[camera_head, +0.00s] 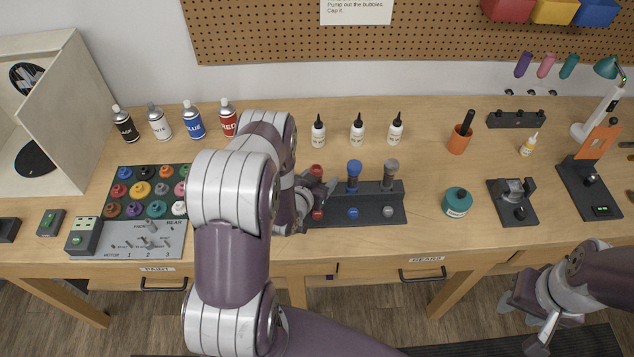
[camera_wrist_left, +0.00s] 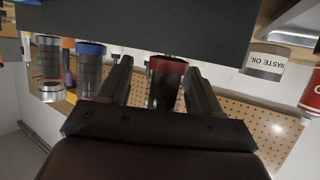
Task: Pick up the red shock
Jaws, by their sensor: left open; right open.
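The red shock (camera_head: 316,170) stands at the left end of a dark rack (camera_head: 392,214), partly hidden by my left gripper (camera_head: 318,192). In the left wrist view the red shock (camera_wrist_left: 166,82) lies between the two fingers of my left gripper (camera_wrist_left: 160,88), which is open around it. I cannot tell whether a finger touches it. A blue shock (camera_head: 354,176) and a grey shock (camera_head: 391,174) stand to its right in the same rack. My right gripper (camera_head: 522,318) is open and empty, low at the right, in front of the table edge.
Three white dropper bottles (camera_head: 357,130) stand behind the rack. A teal jar (camera_head: 457,202) stands to its right. A tray of paint pots (camera_head: 150,190) and several spray cans (camera_head: 192,120) are at the left. Bare wooden table lies between the rack and the jar.

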